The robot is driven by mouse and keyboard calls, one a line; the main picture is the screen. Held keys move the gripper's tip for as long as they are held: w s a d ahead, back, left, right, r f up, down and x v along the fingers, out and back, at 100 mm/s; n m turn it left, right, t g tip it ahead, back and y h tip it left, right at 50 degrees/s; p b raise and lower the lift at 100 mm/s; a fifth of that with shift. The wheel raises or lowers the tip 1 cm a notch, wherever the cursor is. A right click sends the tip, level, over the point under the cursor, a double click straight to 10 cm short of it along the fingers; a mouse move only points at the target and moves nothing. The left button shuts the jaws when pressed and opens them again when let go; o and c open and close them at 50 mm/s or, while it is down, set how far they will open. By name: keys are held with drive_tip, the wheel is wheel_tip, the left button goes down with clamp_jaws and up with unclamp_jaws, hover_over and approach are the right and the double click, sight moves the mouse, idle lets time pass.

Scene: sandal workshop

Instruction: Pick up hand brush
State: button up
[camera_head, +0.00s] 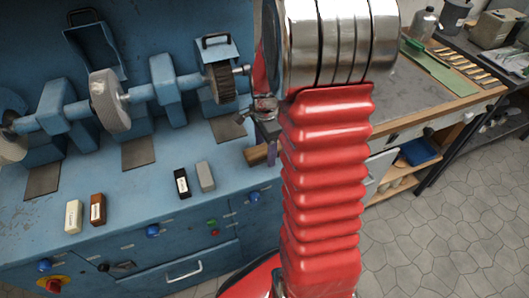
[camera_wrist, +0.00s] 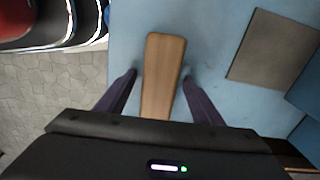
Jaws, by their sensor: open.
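The hand brush shows in the wrist view as a long, light-brown wooden piece (camera_wrist: 164,60) on the blue bench top; no bristles can be seen. My gripper (camera_wrist: 159,78) is open, with one dark purple finger on each side of the wood and a visible gap on both sides. The near end of the wood is hidden behind the gripper body. In the head view, a small part of the brush (camera_head: 257,155) shows at the bench's right end, beside my gripper (camera_head: 268,157), which is mostly hidden by my red arm.
The blue bench (camera_head: 130,190) carries a grinding machine with wheels (camera_head: 110,100). Several small blocks lie near its front, including a black one (camera_head: 182,183). A dark plate (camera_wrist: 272,48) lies right of the brush. A workbench (camera_head: 420,95) stands at right, beyond tiled floor (camera_head: 440,230).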

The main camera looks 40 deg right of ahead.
sight(265, 148)
drive_tip(key=shift+c, duration=0.5)
drive_tip(key=c, duration=1.1)
drive_tip(key=shift+r, duration=0.15)
wheel_tip(265, 148, up, 10)
drive_tip(key=shift+f, duration=0.1)
idle(0.4)
drive_tip(key=o, duration=0.6)
drive_tip(key=shift+c, duration=0.2)
drive_tip(key=c, duration=0.4)
drive_tip(key=shift+a, duration=0.1)
